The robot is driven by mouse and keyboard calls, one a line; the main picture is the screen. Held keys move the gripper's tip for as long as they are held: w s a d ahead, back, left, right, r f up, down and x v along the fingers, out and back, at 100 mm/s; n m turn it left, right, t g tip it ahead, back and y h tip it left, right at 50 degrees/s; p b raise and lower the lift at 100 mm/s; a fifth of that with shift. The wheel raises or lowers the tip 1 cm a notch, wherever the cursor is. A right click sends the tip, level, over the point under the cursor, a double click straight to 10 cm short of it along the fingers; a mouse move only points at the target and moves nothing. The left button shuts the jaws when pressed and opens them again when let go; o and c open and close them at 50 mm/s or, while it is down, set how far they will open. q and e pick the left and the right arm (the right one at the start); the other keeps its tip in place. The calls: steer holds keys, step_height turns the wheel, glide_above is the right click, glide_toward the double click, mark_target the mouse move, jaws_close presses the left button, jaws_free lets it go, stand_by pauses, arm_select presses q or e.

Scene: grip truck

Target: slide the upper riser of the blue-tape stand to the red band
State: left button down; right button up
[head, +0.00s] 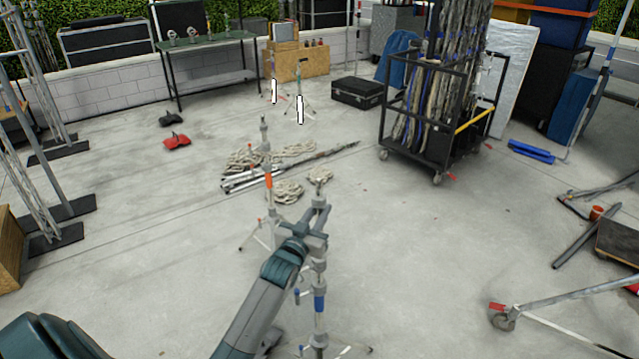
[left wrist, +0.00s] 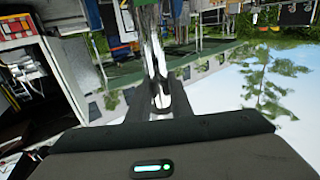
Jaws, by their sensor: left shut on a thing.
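The blue-tape stand (head: 319,325) is upright in the lower middle of the head view, with a blue band (head: 319,302) on its pole. Its upper riser (head: 319,200) rises above my left gripper (head: 316,238). That gripper is shut on the pole below the riser's top, and its fingers hide part of it. In the left wrist view a shiny metal tube (left wrist: 155,55) runs to the dark fingers (left wrist: 152,108). I see no red band on this stand. Another stand (head: 265,150) with an orange-red band (head: 268,181) is just behind to the left. My right gripper is not in view.
Coiled ropes (head: 287,191) and loose poles (head: 300,166) lie on the floor behind the stands. A black cart of poles (head: 412,148) stands at the back right. A wheeled stand leg (head: 560,302) reaches in from the right. The floor between is clear.

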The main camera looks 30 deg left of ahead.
mark_target(317, 186)
arm_select(q)
steer(key=shift+r, duration=4.9)
steer(key=c, duration=1.4)
jaws_free()
steer(key=shift+o, duration=0.6)
steer(key=shift+f, duration=0.1)
steer(key=shift+s+f, duration=0.1)
steer(key=shift+s, duration=0.05)
